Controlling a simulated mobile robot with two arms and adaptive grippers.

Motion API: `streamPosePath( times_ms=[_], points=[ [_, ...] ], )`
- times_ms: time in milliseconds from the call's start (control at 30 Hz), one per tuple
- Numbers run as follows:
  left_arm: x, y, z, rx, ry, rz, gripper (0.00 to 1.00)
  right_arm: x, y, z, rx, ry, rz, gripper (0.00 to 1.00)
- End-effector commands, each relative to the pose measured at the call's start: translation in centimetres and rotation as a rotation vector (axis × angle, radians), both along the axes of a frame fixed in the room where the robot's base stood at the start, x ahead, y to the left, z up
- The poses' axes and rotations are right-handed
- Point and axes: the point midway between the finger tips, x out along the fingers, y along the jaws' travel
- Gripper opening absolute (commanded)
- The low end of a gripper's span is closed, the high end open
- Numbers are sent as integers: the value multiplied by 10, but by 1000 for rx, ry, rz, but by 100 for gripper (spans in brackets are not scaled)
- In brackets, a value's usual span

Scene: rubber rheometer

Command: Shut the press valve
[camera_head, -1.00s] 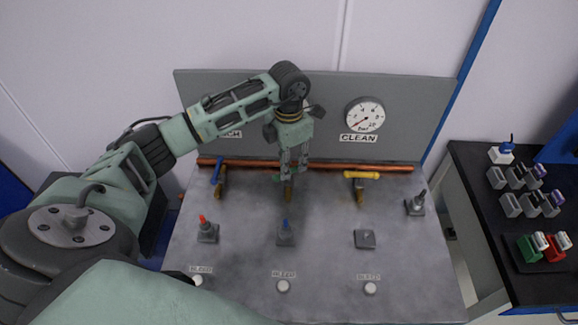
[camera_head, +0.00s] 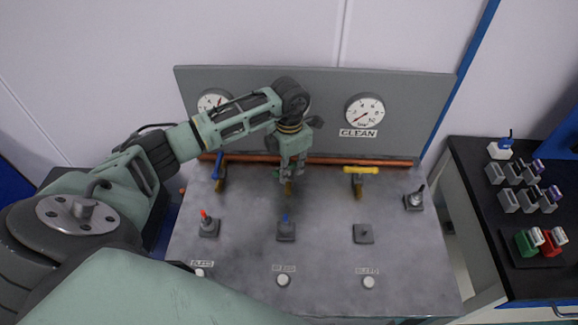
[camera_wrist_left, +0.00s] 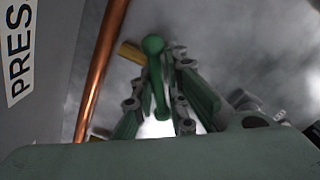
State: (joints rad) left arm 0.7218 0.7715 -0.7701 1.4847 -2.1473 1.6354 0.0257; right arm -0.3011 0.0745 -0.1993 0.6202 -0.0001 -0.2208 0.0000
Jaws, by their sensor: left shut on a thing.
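The press valve is the middle one on the panel, with a brass body (camera_head: 288,189) below my left gripper (camera_head: 291,176). Its green handle (camera_wrist_left: 154,72) shows in the left wrist view between the two fingers, with a rounded end. The left gripper is shut on this handle; the fingers also show in the left wrist view (camera_wrist_left: 157,110). In the head view the gripper hides most of the handle. A PRESS label (camera_wrist_left: 18,50) is on the backboard in the wrist view. My right gripper is not in view.
A blue-handled valve (camera_head: 219,172) stands to the left and a yellow-handled valve (camera_head: 360,171) to the right. A copper pipe (camera_head: 335,160) runs behind them. Switches and buttons stand in front. A gauge (camera_head: 365,110) hangs on the backboard. A dark side table (camera_head: 480,165) holds small containers.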

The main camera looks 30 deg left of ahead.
Motion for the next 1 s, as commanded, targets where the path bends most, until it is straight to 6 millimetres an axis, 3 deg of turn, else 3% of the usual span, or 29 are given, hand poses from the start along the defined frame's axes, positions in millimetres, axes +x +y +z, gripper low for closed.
streamPosePath(
  times_ms=[467,1000],
  points=[
    [2,4,1,5,-8,-68,0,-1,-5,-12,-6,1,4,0],
    [4,4,2,8,-13,-443,0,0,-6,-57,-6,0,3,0]
  ],
)
